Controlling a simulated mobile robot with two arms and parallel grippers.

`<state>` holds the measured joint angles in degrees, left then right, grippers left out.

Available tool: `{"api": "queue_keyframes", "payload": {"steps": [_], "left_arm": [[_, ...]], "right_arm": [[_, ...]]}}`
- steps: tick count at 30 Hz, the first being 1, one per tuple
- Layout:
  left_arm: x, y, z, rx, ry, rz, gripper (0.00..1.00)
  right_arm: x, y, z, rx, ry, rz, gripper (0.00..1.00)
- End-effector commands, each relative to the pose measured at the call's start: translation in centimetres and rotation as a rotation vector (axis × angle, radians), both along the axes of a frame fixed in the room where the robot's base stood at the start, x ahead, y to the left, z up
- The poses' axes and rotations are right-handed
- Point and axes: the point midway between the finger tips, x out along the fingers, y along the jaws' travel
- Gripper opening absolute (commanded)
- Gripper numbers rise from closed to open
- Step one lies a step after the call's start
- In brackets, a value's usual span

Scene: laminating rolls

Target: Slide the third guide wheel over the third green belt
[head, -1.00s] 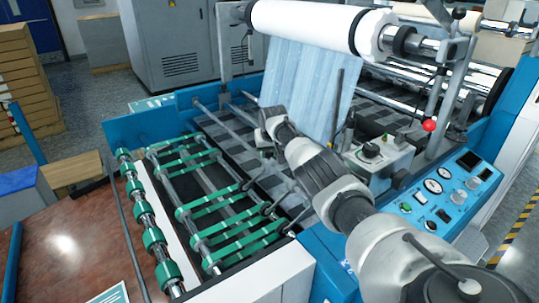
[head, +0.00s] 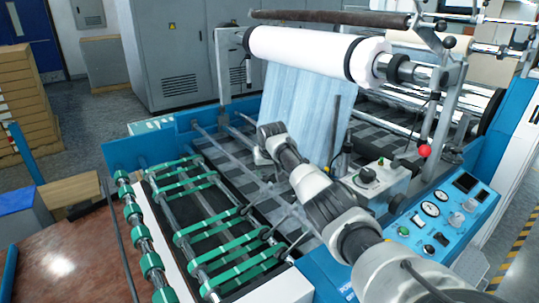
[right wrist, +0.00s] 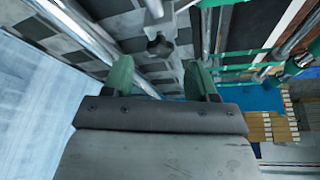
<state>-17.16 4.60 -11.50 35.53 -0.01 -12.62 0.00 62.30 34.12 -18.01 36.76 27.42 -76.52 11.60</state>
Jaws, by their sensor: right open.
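Several green belts (head: 207,225) run across parallel metal rods at the machine's front left in the head view. Small dark wheel-like parts on thin rods sit at the belts' right ends, one of them a guide wheel (head: 265,233); I cannot tell which is the third. My right gripper (head: 262,155) hangs above the checkered bed, up and right of the belts, its fingers barely visible there. In the right wrist view its two green fingers (right wrist: 159,78) are apart with nothing held. A dark knob-like wheel (right wrist: 160,46) on a rod lies beyond the gap between them. My left gripper is not in view.
A large white roll (head: 310,52) with a pale blue film sheet (head: 305,100) hangs behind my right arm. A control box with a knob (head: 368,175) and a blue control panel (head: 455,210) stand to the right. A shaft with green rollers (head: 152,262) borders the belts' left.

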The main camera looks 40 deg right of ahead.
Motion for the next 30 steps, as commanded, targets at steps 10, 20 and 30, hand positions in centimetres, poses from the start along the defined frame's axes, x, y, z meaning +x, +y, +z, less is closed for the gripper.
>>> {"api": "queue_keyframes", "payload": {"steps": [10,20,30], "left_arm": [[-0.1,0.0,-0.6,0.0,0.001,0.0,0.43],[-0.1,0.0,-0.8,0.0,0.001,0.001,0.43],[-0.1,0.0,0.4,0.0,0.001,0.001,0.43]], "right_arm": [[-1.8,1.0,4.9,-0.002,-0.004,0.0,0.58],[-2.4,1.3,6.6,0.0,0.0,-0.001,0.58],[-2.3,1.5,5.6,-0.063,-0.009,-0.063,0.56]]}}
